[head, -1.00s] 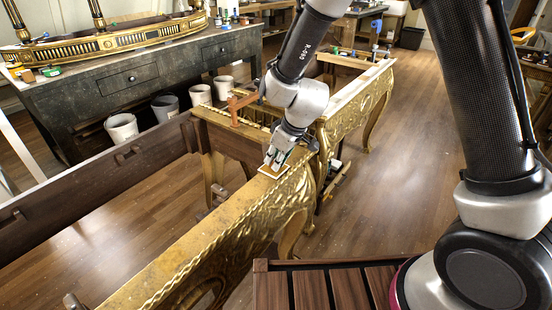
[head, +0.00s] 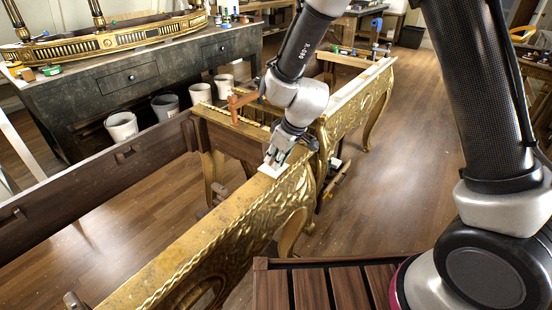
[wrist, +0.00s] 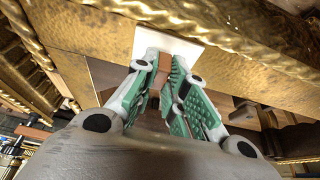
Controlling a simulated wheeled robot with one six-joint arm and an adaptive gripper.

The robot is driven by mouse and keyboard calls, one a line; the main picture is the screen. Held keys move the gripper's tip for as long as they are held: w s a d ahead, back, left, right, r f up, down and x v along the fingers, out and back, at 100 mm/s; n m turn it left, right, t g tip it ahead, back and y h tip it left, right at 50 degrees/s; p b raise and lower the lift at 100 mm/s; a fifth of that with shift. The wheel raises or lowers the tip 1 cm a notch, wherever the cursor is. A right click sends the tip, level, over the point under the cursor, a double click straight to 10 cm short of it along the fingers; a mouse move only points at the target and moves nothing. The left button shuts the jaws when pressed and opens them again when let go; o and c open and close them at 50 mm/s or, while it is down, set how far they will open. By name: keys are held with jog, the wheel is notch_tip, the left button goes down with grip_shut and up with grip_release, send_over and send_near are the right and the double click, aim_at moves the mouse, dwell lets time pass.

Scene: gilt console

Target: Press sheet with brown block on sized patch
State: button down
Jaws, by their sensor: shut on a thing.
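A white square sheet (head: 272,170) lies on the top of the gilt console rail (head: 215,220), just under my gripper (head: 274,158). In the wrist view the white sheet (wrist: 168,44) lies across the gold surface beyond my fingertips. My gripper (wrist: 163,72) is shut on the brown block (wrist: 165,62), which shows between its green-padded fingers. The block's far end is at or close over the sheet; I cannot tell whether it touches. The sized patch is not distinguishable and may be hidden under the sheet.
An orange-brown clamp (head: 238,103) stands on the console's cross rail behind my gripper. A dark workbench (head: 130,80) with white buckets (head: 122,127) stands at the left. The floor (head: 400,170) at right is open.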

jog(key=shift+r, duration=3.45)
